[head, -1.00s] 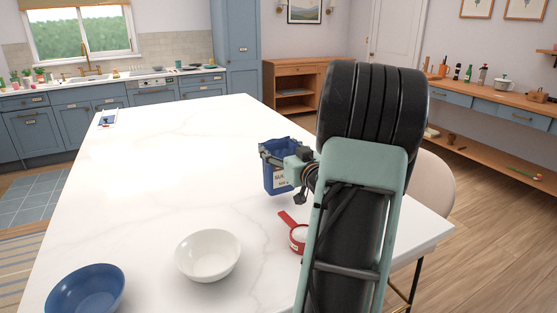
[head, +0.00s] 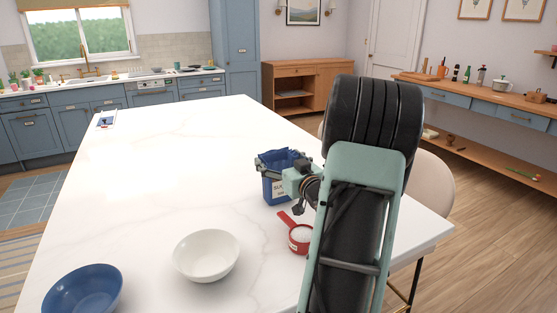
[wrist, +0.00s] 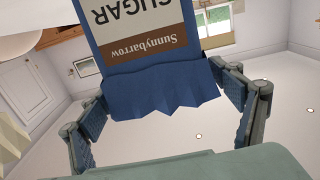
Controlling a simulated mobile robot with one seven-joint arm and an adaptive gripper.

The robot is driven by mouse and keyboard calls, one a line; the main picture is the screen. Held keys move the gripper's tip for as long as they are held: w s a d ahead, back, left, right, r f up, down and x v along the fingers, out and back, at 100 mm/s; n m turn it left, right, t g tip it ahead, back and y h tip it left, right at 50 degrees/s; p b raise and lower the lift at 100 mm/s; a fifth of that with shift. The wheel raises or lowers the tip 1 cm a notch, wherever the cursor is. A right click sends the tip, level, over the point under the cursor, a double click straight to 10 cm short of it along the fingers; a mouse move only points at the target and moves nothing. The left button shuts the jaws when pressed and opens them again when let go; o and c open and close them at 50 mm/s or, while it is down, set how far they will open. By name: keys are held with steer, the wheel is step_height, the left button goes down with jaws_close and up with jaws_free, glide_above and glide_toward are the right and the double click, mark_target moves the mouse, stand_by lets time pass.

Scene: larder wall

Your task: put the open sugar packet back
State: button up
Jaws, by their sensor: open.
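The open sugar packet (head: 279,188) is blue with a pale label and a ragged, torn top. In the head view it is upright on the white table, and its base appears to rest there. My gripper (head: 279,165) is around the packet's upper part. In the wrist view the packet (wrist: 145,75) shows upside down, with its label reading "Sunnybarrow SUGAR". My arm hides part of the packet's right side.
A red measuring scoop (head: 300,240) with white contents lies just in front of the packet. A white bowl (head: 206,256) and a blue bowl (head: 84,292) stand nearer on the table (head: 170,170).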

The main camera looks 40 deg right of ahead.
steer(key=shift+r, duration=0.15)
steer(key=shift+s, duration=0.3)
steer(key=v, duration=1.1)
steer(key=shift+s, duration=0.25)
steer(key=shift+r, duration=0.15)
